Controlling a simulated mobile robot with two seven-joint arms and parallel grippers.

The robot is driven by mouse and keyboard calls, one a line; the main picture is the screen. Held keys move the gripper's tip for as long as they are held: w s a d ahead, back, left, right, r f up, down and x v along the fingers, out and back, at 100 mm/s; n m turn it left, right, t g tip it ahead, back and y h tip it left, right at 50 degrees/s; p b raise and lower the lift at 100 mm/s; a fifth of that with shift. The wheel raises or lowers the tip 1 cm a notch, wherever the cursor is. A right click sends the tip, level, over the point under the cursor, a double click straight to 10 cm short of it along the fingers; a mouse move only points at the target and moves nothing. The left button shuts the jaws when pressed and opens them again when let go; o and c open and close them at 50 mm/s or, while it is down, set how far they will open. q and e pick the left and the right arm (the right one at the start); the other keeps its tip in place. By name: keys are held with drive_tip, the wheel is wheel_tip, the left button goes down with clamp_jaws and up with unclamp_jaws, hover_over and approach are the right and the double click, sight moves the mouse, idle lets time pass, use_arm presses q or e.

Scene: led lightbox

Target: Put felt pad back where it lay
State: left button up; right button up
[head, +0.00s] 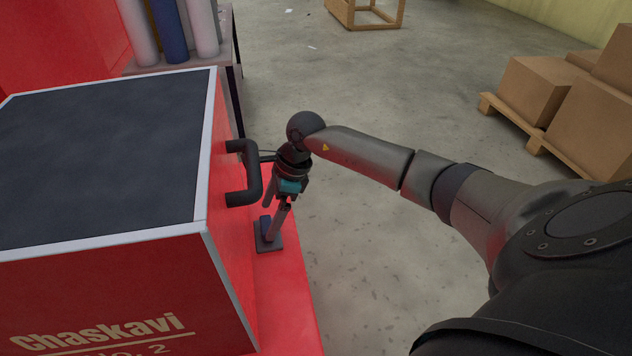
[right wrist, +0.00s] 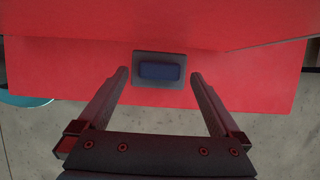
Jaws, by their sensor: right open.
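A small dark blue oblong (right wrist: 161,71), which looks like the felt pad, lies on a grey rectangular plate (right wrist: 144,84) on the red ledge. In the head view the dark plate (head: 274,245) sits on the ledge beside the box, and the blue piece is hard to make out behind a finger. My right gripper (head: 271,213) points down over the plate. In the right wrist view its open fingers (right wrist: 160,77) stand apart at the left and right of the plate, with nothing held. I cannot tell the exact height gap. My left gripper is not in view.
A large red lightbox (head: 110,295) with a dark top and white edges stands close left of my gripper. Its black handle (head: 252,172) sticks out right by the gripper. The red ledge (head: 288,305) is narrow, with open floor to the right. Cartons (head: 535,88) stand farther off.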

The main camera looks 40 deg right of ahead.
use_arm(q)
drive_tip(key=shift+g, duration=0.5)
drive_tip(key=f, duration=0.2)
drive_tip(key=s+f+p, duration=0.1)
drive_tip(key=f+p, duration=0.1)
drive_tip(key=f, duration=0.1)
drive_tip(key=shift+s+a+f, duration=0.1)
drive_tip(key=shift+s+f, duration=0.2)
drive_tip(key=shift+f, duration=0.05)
use_arm(e)
drive_tip(key=s+d, duration=0.5)
drive_tip(key=d, duration=0.6)
drive_tip(key=shift+s+r, duration=0.2)
drive_tip(key=shift+r, duration=0.25)
